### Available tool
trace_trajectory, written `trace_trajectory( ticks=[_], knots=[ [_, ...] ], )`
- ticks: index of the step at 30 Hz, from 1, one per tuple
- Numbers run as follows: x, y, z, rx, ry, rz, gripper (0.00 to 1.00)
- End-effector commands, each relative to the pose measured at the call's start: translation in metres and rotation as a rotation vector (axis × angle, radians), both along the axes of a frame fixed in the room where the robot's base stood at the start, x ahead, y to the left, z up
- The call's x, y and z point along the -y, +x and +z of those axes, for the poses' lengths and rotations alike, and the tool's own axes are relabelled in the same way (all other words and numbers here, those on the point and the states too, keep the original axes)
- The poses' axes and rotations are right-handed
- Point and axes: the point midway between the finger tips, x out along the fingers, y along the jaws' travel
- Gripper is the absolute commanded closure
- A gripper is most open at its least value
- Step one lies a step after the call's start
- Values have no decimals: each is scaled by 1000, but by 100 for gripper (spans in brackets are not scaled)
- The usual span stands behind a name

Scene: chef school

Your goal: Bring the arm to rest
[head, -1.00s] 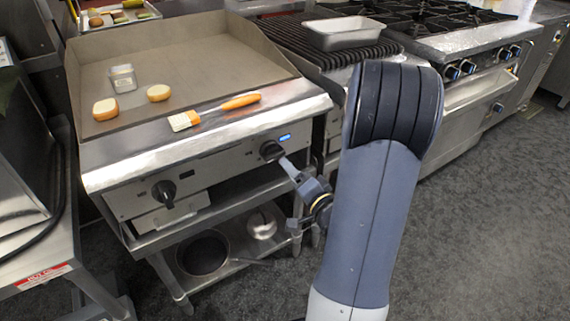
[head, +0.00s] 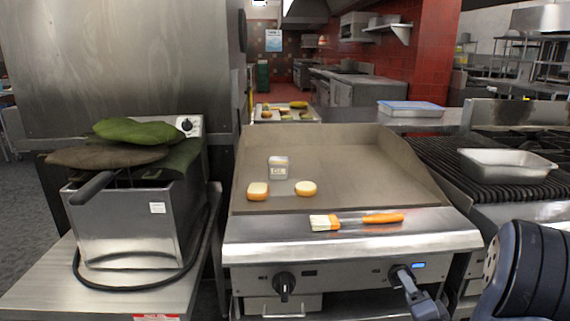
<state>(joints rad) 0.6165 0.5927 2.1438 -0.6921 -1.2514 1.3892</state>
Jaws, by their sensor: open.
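My arm (head: 525,275) enters the head view at the lower right, with much of it cut off by the frame edge. My gripper (head: 408,282) is at the right knob (head: 401,273) on the front of the griddle (head: 345,262). Its jaws are open, and its fingertips overlap the knob in the picture; I cannot tell whether they touch it. A small display glows blue beside this knob. The left knob (head: 285,285) is clear of my gripper.
Two bun halves (head: 258,191) (head: 305,188) and a small clear container (head: 279,167) are on the griddle plate. A brush with an orange handle (head: 383,218) lies on its front ledge. A fryer (head: 130,225) stands left; a metal pan (head: 505,163) sits on the right grill.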

Motion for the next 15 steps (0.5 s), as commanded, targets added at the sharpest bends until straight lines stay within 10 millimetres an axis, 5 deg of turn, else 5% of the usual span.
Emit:
trace_trajectory(
  ticks=[6, 15],
  knots=[
    [-2, 32, 0, 1, -1, 2, 39],
    [-2, 41, 0, 1, -13, -1, 39]
  ],
)
